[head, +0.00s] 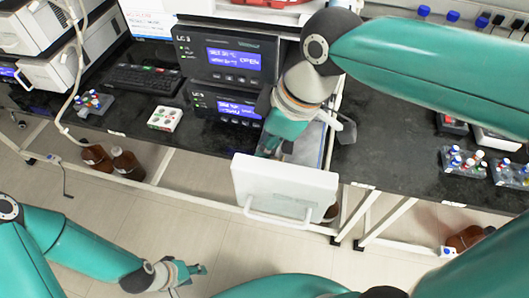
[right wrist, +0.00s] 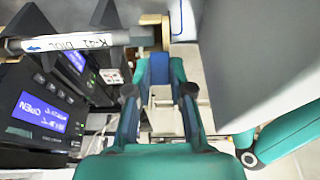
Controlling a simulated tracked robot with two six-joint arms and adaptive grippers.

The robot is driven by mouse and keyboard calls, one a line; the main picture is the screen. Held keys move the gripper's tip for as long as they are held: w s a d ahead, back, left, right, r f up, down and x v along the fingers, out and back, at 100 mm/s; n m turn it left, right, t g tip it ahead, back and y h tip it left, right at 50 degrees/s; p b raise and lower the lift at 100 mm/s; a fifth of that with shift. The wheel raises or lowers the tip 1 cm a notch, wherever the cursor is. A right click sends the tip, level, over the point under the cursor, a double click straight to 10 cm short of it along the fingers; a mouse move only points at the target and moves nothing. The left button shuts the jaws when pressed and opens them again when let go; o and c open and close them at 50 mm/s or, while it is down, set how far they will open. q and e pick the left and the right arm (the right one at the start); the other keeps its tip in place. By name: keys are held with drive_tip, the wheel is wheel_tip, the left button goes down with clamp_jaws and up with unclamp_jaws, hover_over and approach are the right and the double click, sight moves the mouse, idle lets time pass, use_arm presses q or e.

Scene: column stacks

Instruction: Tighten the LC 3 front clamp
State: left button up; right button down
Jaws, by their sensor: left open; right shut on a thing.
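The LC 3 unit (head: 188,60) stands at the back middle of the head view, its blue screen reading OPEN. In the right wrist view, a pale column (right wrist: 70,41) marked with a blue arrow and DIOL lies crosswise at the upper left. Its right end meets a tan holder, the front clamp as far as I can tell. My right gripper (right wrist: 157,78) is shut on a blue piece (right wrist: 159,68) just below the column's end. In the head view it reaches down behind the white door and is partly hidden. My left gripper (head: 190,273) is open and empty, low over the floor.
A white door (head: 283,178) with a handle stands open in front of the right gripper. A second control unit (head: 203,104) sits below the LC 3 unit. Vial racks (head: 455,160) stand at the right. Brown bottles (head: 126,164) stand under the bench.

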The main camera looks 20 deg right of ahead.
drive_tip(key=t+y+b, duration=0.1)
drive_tip(key=b, duration=0.3)
drive_tip(key=s+d+f+t+y+b, duration=0.1)
drive_tip(key=y+b, duration=0.1)
drive_tip(key=b, duration=0.3)
drive_tip(key=d+t+y+b, duration=0.1)
drive_tip(key=y+b, duration=0.1)
drive_tip(key=b, duration=0.3)
drive_tip(key=shift+s+d+f, duration=0.15)
drive_tip(key=shift+s+f, duration=0.05)
drive_tip(key=shift+s, duration=0.05)
drive_tip(key=t+y+b, duration=0.1)
drive_tip(key=y+b, duration=0.1)
drive_tip(key=b, duration=0.6)
drive_tip(key=s+d+f+t+y+b, duration=0.1)
drive_tip(key=t+y+b, duration=0.1)
drive_tip(key=b, duration=0.6)
drive_tip(key=d+t+y+b, duration=0.1)
drive_tip(key=y+b, duration=0.1)
drive_tip(key=b, duration=0.7)
drive_tip(key=shift+s+d+f+t, duration=0.1)
drive_tip(key=shift+s+f+t, duration=0.05)
drive_tip(key=shift+s+t, duration=0.2)
drive_tip(key=shift+y+b, duration=0.4)
drive_tip(key=shift+b, duration=0.3)
drive_tip(key=shift+s+r, duration=0.1)
drive_tip(key=shift+r, duration=0.1)
